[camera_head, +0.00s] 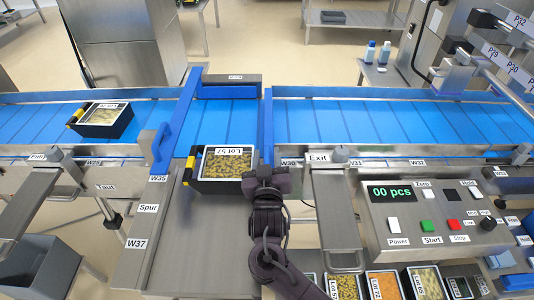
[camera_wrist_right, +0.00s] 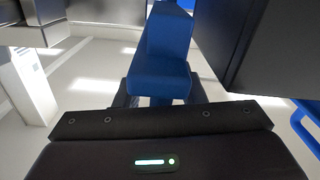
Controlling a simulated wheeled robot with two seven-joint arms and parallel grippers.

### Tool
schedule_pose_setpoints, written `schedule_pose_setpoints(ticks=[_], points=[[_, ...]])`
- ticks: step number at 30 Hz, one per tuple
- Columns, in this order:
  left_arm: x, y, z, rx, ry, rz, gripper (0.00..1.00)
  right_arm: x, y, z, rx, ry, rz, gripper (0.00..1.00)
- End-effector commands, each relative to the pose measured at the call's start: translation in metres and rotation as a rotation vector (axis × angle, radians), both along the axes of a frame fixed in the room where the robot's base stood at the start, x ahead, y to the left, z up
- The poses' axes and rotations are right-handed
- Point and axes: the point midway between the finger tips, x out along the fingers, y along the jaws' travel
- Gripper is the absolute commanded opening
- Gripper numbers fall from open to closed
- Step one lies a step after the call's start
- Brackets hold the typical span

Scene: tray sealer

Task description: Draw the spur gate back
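A blue gate bar (camera_head: 268,120) runs across the belt just right of the spur mouth. My right gripper (camera_head: 268,178) is at its near end. In the right wrist view, a blue handle-like block (camera_wrist_right: 160,78) stands between the dark fingers of my right gripper (camera_wrist_right: 160,98). The fingers look apart, one on each side of a narrower blue stem; the block hides their tips. A second blue bar (camera_head: 178,118) slants across the belt at the left of the mouth. The steel spur (camera_head: 205,235), labelled Spur, leads toward me. My left gripper is not in view.
A black tray marked Lot 57 (camera_head: 226,184) sits at the spur mouth, close left of my right gripper. Another tray (camera_head: 103,120) is on the left belt. The right belt (camera_head: 390,122) is empty. A control panel (camera_head: 440,212) stands at the right, with filled trays below.

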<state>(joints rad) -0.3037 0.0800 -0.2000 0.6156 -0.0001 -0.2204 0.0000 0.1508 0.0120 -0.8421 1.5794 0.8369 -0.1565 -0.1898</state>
Motion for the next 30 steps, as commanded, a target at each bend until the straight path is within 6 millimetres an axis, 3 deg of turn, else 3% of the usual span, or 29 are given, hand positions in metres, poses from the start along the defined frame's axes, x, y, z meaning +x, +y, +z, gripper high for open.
schedule_pose_setpoints(ticks=[9,17,30], points=[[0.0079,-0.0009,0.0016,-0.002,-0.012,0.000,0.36,0.0033,0.0000,-0.0003,0.001,0.000,0.000,0.35],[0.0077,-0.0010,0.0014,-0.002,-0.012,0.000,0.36,0.0032,-0.0003,-0.0004,0.000,0.000,0.000,0.01],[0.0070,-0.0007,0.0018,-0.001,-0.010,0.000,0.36,0.0030,-0.0002,-0.0006,-0.001,0.001,0.000,0.00]])
